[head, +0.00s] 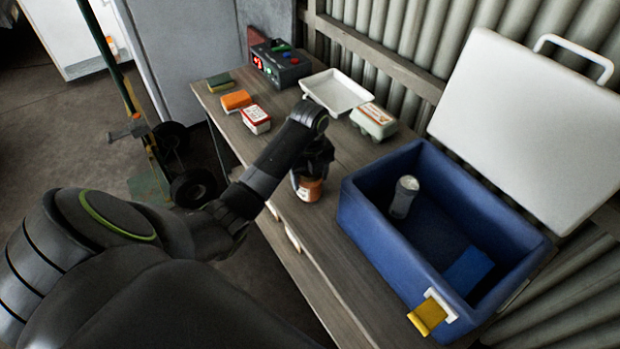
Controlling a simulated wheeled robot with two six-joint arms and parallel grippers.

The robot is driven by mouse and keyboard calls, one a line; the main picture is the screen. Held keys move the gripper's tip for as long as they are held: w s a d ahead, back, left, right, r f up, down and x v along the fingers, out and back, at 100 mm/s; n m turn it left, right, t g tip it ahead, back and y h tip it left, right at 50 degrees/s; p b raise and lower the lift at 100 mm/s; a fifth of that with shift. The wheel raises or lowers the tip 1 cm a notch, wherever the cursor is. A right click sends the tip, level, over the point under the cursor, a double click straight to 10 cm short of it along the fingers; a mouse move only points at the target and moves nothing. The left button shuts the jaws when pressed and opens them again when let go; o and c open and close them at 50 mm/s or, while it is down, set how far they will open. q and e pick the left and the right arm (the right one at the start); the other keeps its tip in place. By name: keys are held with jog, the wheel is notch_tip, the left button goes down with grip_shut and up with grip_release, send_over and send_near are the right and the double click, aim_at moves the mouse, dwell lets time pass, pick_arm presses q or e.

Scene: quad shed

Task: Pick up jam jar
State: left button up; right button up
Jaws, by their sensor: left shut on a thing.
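The jam jar (309,189) is a small jar with an orange-brown body and a pale label, at the front part of the wooden bench. My left gripper (306,172) is over it from above, its fingers around the upper part of the jar, and is shut on it. The gripper hides the jar's top. I cannot tell whether the jar touches the bench or is slightly raised. My right gripper is not in view.
A blue cooler (368,222) with its white lid (530,115) open stands right of the jar, holding a can (404,196) and a blue block (468,270). Behind are a white tray (345,88), an egg carton (374,121), small boxes (256,119) and a control box (281,66).

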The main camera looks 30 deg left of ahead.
pick_arm(q)
jog(key=shift+w+r, duration=0.1)
jog(key=shift+r, duration=0.4)
notch_tip(320, 180, up, 8)
jog(key=p, duration=0.5)
jog(key=shift+f, duration=0.25)
jog(key=shift+r+p, duration=0.6)
jog(key=shift+p, duration=0.1)
